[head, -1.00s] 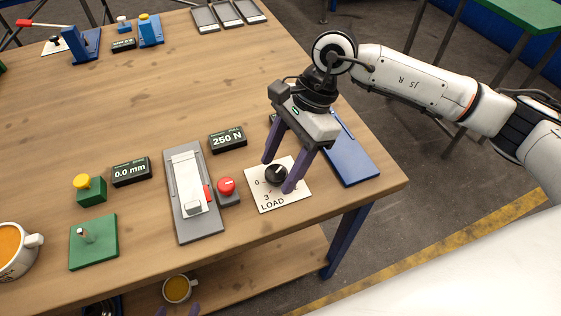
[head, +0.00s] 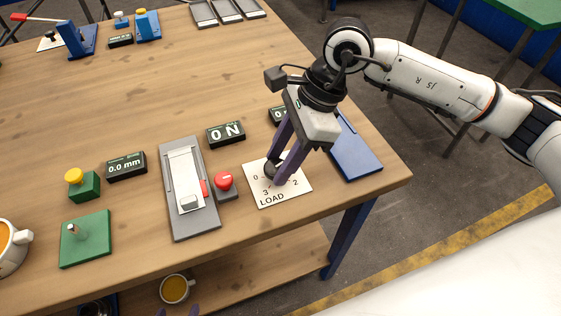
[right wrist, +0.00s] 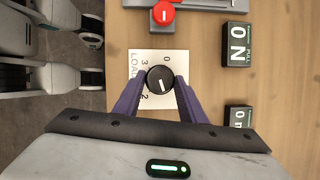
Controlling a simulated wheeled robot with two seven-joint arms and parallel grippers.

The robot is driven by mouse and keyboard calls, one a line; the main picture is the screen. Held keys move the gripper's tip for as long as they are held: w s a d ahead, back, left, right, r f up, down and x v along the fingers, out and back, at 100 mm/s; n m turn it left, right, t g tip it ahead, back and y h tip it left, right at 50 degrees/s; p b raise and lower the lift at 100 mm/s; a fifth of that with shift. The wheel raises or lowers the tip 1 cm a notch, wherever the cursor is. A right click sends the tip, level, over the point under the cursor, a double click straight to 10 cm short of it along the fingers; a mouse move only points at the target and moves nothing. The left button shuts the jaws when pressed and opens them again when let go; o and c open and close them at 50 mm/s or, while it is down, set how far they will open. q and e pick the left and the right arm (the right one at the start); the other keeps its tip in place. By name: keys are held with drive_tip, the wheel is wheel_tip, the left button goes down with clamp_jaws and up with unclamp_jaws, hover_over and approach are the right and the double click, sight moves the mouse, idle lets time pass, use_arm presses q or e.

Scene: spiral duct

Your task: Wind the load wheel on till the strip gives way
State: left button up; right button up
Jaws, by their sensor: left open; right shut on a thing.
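The load wheel (right wrist: 160,79) is a black knob with a white line on a white card marked LOAD. My right gripper (head: 274,175) is shut on it from above, one finger on each side; the fingers also show in the right wrist view (right wrist: 160,91). In that view the white line points down, towards my gripper. The grey tester (head: 190,220) with a white plate (head: 185,165) lies left of the card. I cannot tell the strip's state there. A black readout (head: 226,134) shows 0 N. Only the purple tips of my left gripper (head: 180,311) show at the bottom edge.
A red button (head: 224,180) stands between tester and card. Another readout (head: 278,115) is partly hidden behind my right gripper. A blue plate (head: 357,150) lies right. A 0.0 mm readout (head: 126,166), yellow button (head: 75,177) and green block (head: 85,240) are left. The table's middle is clear.

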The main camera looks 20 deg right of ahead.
drive_tip(key=m+t+b, duration=0.1)
drive_tip(key=m+b, duration=0.1)
drive_tip(key=shift+f+m, duration=0.1)
drive_tip(key=shift+m, duration=0.2)
drive_tip(key=shift+s+m+t+b, duration=0.15)
drive_tip(key=shift+m+t+b, duration=0.15)
drive_tip(key=shift+m+b, duration=0.35)
drive_tip(key=shift+a+m+h+b, duration=0.1)
drive_tip(key=shift+m+h+b, duration=0.25)
drive_tip(key=shift+m, duration=0.2)
drive_tip(key=shift+m+t, duration=0.3)
drive_tip(key=shift+m, duration=0.1)
drive_tip(key=shift+b, duration=0.3)
drive_tip(key=shift+r, duration=0.2)
